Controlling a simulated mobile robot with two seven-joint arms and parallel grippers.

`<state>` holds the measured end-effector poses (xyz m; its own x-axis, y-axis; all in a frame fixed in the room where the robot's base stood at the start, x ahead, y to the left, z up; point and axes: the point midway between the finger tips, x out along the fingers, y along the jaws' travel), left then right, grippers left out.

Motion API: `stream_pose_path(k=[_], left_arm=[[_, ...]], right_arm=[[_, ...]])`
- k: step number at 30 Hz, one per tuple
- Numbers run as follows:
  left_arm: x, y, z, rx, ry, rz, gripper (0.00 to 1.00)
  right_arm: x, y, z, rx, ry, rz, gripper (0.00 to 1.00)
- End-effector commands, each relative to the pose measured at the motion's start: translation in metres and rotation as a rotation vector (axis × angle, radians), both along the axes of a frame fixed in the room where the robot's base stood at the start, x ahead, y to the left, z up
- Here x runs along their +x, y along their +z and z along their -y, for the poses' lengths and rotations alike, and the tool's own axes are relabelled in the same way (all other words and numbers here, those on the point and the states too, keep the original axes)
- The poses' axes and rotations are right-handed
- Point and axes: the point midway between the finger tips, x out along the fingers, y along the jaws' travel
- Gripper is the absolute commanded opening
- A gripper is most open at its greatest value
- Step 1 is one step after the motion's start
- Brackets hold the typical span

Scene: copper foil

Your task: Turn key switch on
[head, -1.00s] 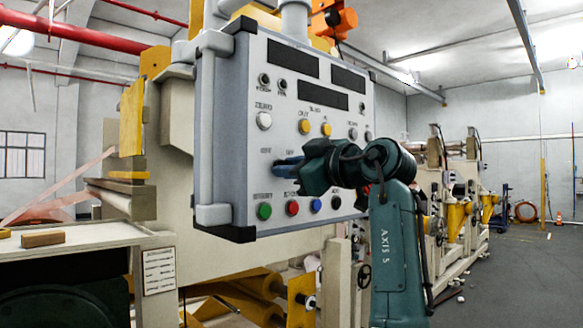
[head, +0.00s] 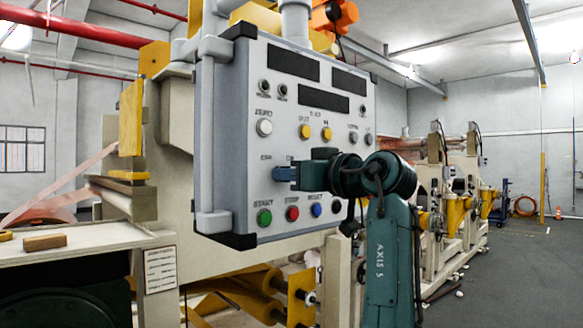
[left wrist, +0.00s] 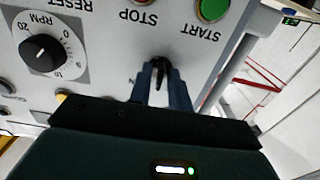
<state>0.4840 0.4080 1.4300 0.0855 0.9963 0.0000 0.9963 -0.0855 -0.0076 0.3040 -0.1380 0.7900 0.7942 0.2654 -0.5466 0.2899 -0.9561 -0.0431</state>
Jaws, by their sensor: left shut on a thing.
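The control panel (head: 222,150) is a grey box with displays and coloured buttons. My left gripper (head: 280,174) is at the panel face, above the green START button (head: 264,217) and red STOP button (head: 292,213). In the left wrist view, my left gripper (left wrist: 161,82) has its two blue fingers on either side of the black key switch (left wrist: 160,67), shut on it. The key stands out from the panel between the fingertips. In the head view the fingers hide the key, and its on/off label is only partly readable. My right gripper is not in view.
A blue RESET button (head: 316,209) and a black knob (head: 336,206) sit close below my gripper. A white ZERO button (head: 265,127) and yellow buttons (head: 305,132) are above. A bench (head: 100,236) with a wooden block stands at left; open floor lies at right.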

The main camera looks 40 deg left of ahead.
Motion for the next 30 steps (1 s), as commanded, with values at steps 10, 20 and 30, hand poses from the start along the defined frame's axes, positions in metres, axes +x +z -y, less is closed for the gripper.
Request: stream_pose_path(k=[10,20,30], left_arm=[[0.000,0.001,0.000,0.024,0.000,-0.299,0.00],[0.000,0.000,0.000,0.040,0.000,-0.475,0.00],[0.000,-0.001,0.000,0.044,0.000,-0.530,0.00]], right_arm=[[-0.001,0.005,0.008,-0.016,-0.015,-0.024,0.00],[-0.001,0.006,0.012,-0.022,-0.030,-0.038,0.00],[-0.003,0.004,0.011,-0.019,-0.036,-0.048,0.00]])
